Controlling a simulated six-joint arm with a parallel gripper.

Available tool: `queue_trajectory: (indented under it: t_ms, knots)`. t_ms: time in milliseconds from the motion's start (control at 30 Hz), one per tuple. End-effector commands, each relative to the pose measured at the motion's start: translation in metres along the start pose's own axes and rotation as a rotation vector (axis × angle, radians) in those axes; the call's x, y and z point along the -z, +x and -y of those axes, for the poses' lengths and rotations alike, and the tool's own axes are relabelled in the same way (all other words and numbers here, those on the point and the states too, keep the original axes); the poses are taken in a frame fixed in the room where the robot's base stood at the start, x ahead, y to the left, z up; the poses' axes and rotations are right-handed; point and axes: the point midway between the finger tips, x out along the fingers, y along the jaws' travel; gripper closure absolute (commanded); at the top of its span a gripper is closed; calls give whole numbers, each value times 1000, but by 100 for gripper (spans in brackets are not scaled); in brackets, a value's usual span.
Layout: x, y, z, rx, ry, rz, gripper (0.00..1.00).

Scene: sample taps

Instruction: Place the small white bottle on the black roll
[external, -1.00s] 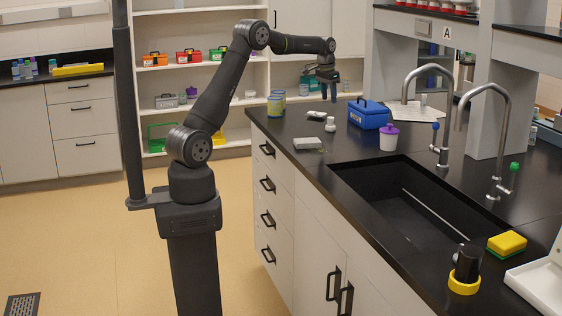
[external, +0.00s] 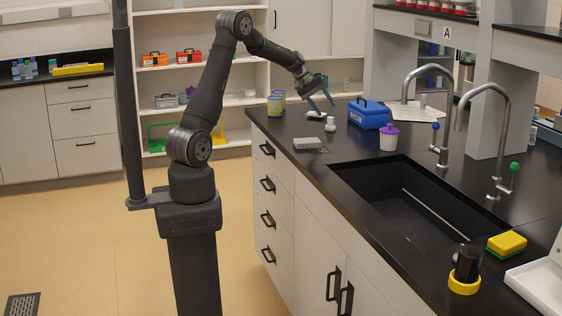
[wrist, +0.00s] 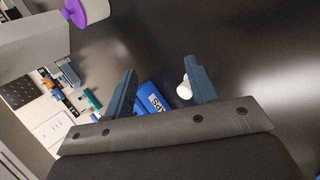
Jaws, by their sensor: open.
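The small white bottle (external: 330,124) stands upright on the black counter. It also shows in the wrist view (wrist: 184,89), between my fingers and close to the right one. My gripper (external: 321,104) is open and empty, pointing down above the counter close to the bottle; I cannot tell whether a finger touches it. In the wrist view my gripper (wrist: 162,65) has its fingers wide apart.
A blue box (external: 368,115) and a purple-lidded white jar (external: 389,138) stand right of the bottle. A small flat item (external: 316,115) lies just left of it, a grey block (external: 307,143) nearer. The sink (external: 405,205), tall taps (external: 440,110) and yellow sponge (external: 507,243) lie toward the black cylinder.

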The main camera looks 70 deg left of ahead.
Motion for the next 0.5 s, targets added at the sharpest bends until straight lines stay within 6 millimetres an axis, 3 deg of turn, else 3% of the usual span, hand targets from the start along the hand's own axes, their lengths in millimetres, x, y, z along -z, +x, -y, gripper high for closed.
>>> queue_trajectory:
  t_ms: [267, 500]
  knots:
    - [-18, -24, 30, -405, -804, -10, 48]
    - [-21, -52, 77, -714, -1448, 3, 48]
